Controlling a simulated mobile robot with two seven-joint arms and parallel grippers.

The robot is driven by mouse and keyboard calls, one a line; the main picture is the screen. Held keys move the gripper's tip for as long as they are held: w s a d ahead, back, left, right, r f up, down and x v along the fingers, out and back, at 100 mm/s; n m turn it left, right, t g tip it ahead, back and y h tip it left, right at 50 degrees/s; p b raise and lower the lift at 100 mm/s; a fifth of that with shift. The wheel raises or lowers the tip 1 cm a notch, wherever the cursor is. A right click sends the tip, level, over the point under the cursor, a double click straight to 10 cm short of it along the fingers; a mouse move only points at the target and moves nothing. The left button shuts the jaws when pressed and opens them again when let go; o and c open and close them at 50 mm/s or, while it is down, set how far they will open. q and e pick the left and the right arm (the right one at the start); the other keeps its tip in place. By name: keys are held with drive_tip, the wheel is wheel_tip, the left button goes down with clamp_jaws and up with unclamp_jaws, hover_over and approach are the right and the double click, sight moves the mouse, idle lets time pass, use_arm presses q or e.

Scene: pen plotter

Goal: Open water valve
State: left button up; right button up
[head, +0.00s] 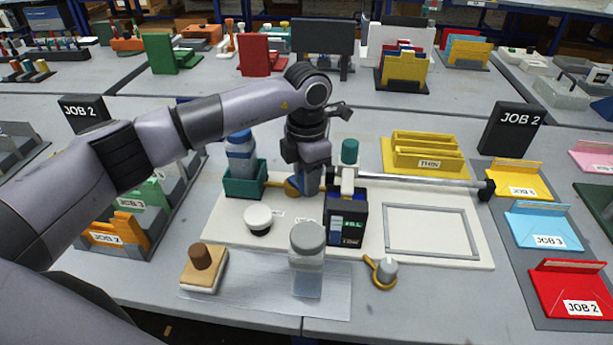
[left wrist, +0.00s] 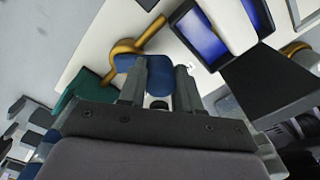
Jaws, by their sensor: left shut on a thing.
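The water valve has a blue handle (head: 308,182) on a brass body (head: 292,188), beside a teal holder (head: 246,180) with a blue-capped bottle (head: 241,150). In the left wrist view the blue handle (left wrist: 150,72) and the brass pipe (left wrist: 127,46) show at my fingertips. My left gripper (head: 306,172) points down from above and is shut on the blue handle. The fingers partly hide the handle, so its exact angle is hard to tell. My right gripper is not in view.
A dark control box (head: 346,218) with a screen stands close to the right of the valve. A clear jar (head: 308,262), a white round knob (head: 257,219) and a brown-handled block (head: 203,270) are in front. A metal rail (head: 430,181) runs right. The framed area (head: 430,230) is empty.

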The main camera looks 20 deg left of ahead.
use_arm(q)
drive_tip(key=o, duration=0.8)
drive_tip(key=shift+r, duration=0.1)
drive_tip(key=shift+c, duration=0.2)
wheel_tip(320, 180, up, 7)
drive_tip(key=shift+f, duration=0.2)
drive_tip(key=shift+r, duration=0.3)
